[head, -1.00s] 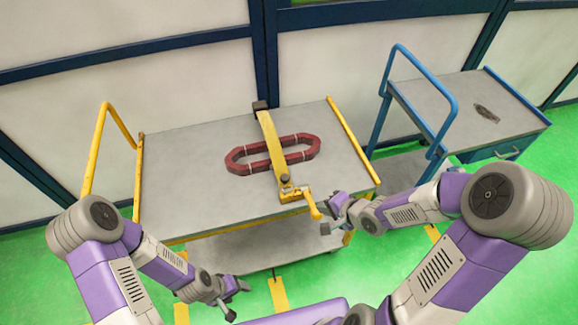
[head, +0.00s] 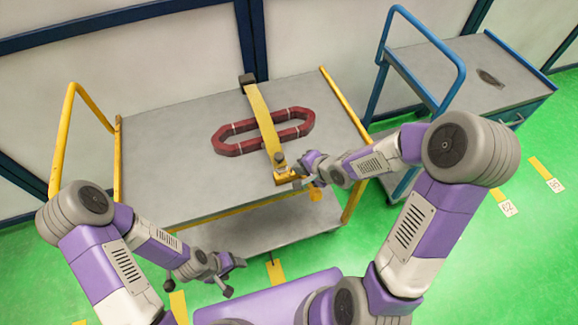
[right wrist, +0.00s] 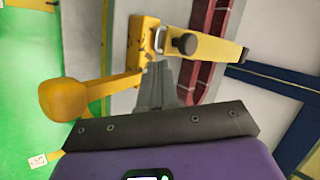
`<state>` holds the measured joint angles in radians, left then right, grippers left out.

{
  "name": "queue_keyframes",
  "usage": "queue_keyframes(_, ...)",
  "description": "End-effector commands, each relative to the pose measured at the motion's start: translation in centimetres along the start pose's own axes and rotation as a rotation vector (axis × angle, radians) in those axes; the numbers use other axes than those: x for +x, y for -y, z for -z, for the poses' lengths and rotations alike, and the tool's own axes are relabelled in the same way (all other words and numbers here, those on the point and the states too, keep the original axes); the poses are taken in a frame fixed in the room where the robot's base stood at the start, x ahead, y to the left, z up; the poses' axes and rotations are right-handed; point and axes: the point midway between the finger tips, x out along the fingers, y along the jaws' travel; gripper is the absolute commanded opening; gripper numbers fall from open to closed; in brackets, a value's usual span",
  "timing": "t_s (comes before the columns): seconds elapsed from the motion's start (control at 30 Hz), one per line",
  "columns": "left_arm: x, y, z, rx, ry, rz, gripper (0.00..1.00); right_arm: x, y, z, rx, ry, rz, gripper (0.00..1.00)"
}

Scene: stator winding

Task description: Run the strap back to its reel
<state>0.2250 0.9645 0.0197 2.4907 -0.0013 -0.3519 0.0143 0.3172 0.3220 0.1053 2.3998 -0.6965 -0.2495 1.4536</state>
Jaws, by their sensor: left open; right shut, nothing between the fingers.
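The yellow strap (head: 262,112) runs taut-looking across a dark red ring-shaped coil (head: 236,131) on a grey trolley top. Its far end meets a dark block (head: 247,80) at the back edge; its near end meets a yellow bracket (head: 289,179) at the front edge. A dark knob (right wrist: 185,44) and a lever with a yellow grip (right wrist: 68,98) show there in the right wrist view. I cannot tell which end is the reel. My right gripper (head: 303,172) is shut and empty, its fingertips close to the bracket; contact is unclear. My left gripper (head: 236,277) is open, low before the trolley.
The grey trolley (head: 160,150) has yellow side rails and a lower shelf (head: 250,225). A blue cart (head: 430,70) with a dark patch on top stands at the right. The trolley top left of the coil is clear.

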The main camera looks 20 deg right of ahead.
Motion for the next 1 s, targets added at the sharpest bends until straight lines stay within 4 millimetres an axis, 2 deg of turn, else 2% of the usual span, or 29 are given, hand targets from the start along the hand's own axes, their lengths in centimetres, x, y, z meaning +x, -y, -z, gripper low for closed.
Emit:
queue_keyframes(0.03,1.0,0.4,0.0,0.0,0.0,0.0,0.64,1.4,-0.2,-0.1,-0.005,0.002,0.0,0.0)
queue_keyframes(0.3,1.7,0.6,0.1,0.0,0.0,0.0,0.64,3.6,2.1,0.0,-0.004,0.001,0.001,0.0)
queue_keyframes(0.8,1.7,0.6,0.1,0.0,0.0,0.0,0.64,4.0,2.6,0.1,0.0,-0.001,0.0,0.0)
queue_keyframes(1.0,0.8,0.3,0.1,0.0,0.0,0.0,0.64,4.2,3.1,1.1,0.012,-0.01,-0.001,0.0)
